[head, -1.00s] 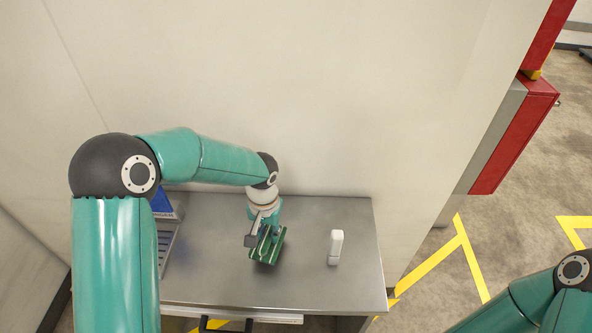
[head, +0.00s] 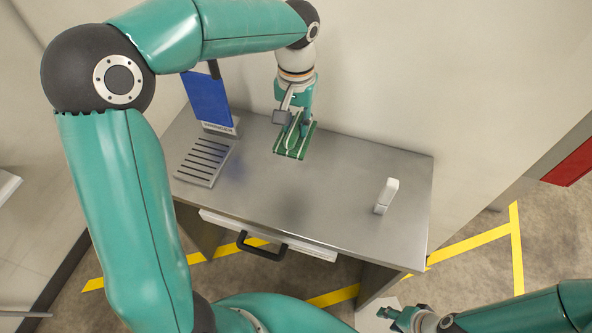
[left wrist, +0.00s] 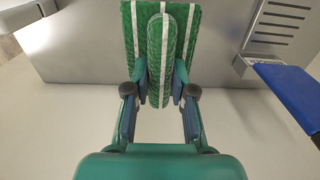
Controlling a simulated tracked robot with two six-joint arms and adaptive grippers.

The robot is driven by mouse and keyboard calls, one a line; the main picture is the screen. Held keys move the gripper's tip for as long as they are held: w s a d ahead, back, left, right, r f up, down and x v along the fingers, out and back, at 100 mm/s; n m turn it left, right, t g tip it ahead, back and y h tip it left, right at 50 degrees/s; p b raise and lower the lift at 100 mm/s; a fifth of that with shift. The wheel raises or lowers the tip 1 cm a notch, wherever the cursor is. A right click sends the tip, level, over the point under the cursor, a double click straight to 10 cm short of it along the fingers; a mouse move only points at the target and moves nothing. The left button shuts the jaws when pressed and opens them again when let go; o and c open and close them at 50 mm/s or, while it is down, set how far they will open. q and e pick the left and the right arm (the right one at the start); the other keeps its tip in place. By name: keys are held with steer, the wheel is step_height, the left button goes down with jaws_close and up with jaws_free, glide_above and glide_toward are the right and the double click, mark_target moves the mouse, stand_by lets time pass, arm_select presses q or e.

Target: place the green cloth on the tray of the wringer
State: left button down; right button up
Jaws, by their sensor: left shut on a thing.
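The green cloth (head: 290,147), with white stripes, is pinched in my left gripper (head: 297,125) over the back part of the grey table. In the left wrist view the cloth (left wrist: 160,30) has a folded ridge between the two fingers of the gripper (left wrist: 160,88). Whether its lower side touches the table is unclear. The wringer seems to be the blue panel (head: 207,98) with a slatted grey tray (head: 205,162), left of the cloth. The tray's top is bare and also shows in the left wrist view (left wrist: 280,25). My right gripper (head: 405,318) is low at the bottom right, its opening unclear.
A small white upright object (head: 386,195) stands at the table's right side. The table top (head: 290,195) is clear between it and the tray. A drawer with a black handle (head: 262,246) is at the front. A wall stands behind the table.

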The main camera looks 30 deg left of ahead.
arm_select(q)
step_height(320, 180, down, 16)
steer(key=shift+f+p, duration=0.1)
steer(key=shift+p, duration=0.4)
steer(key=shift+f, duration=0.25)
steer(key=shift+f, duration=0.1)
steer(key=c, duration=1)
jaws_free()
